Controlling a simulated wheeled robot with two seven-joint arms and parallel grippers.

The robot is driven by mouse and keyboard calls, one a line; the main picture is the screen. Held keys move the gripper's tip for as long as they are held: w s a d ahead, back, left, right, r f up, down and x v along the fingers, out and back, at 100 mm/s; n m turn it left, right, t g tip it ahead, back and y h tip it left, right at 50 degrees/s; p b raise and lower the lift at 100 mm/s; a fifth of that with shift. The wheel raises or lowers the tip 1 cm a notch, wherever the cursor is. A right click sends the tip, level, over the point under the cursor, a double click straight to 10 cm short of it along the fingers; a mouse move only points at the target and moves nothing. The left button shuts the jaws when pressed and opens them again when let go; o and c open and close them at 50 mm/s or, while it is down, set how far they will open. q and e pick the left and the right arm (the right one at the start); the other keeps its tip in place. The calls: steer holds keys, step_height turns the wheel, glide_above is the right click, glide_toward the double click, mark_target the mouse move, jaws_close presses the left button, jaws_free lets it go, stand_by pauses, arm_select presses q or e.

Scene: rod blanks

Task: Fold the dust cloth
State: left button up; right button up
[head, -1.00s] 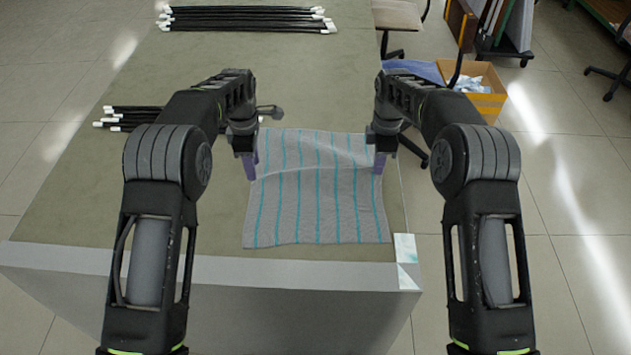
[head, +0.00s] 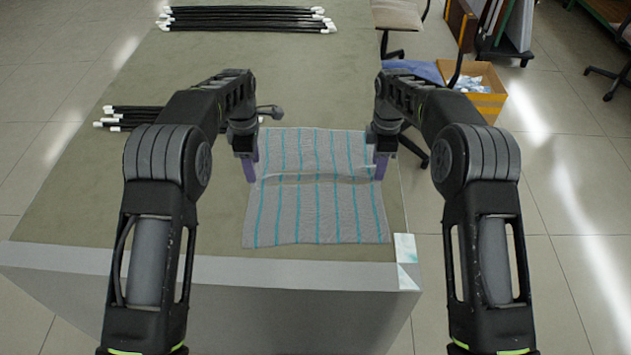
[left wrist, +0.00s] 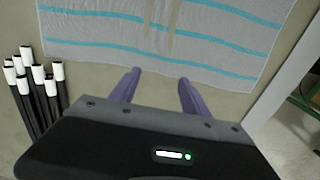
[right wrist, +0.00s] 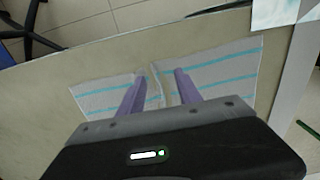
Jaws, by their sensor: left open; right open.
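The dust cloth (head: 315,212) is light grey with teal stripes and lies on the table near its front edge. A crease or edge runs across its middle, between my grippers; I cannot tell if layers overlap there. My left gripper (head: 249,172) is open and empty at the cloth's left side. In the left wrist view its fingers (left wrist: 160,82) point at the edge of the cloth (left wrist: 220,45). My right gripper (head: 381,168) is open at the cloth's right side. In the right wrist view its fingers (right wrist: 160,78) overlap the cloth (right wrist: 225,75), with a crease between them.
Black rods with white ends (head: 125,117) lie left of the cloth, and another bundle (head: 245,18) lies at the table's far end. A cardboard box (head: 480,92) and chairs stand on the floor to the right. The table (head: 90,205) is bare at front left.

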steer(key=o, duration=1)
steer(key=shift+r, duration=0.1)
arm_select(q)
step_height(320, 180, up, 3)
steer(key=p, duration=0.3)
steer(key=shift+r, duration=0.2)
arm_select(e)
step_height(320, 180, up, 5)
steer(key=shift+r, duration=0.2)
arm_select(q)
steer(key=shift+f+b, duration=0.4)
steer(key=shift+f, duration=0.2)
arm_select(e)
step_height(320, 180, up, 8)
steer(key=shift+f, duration=0.15)
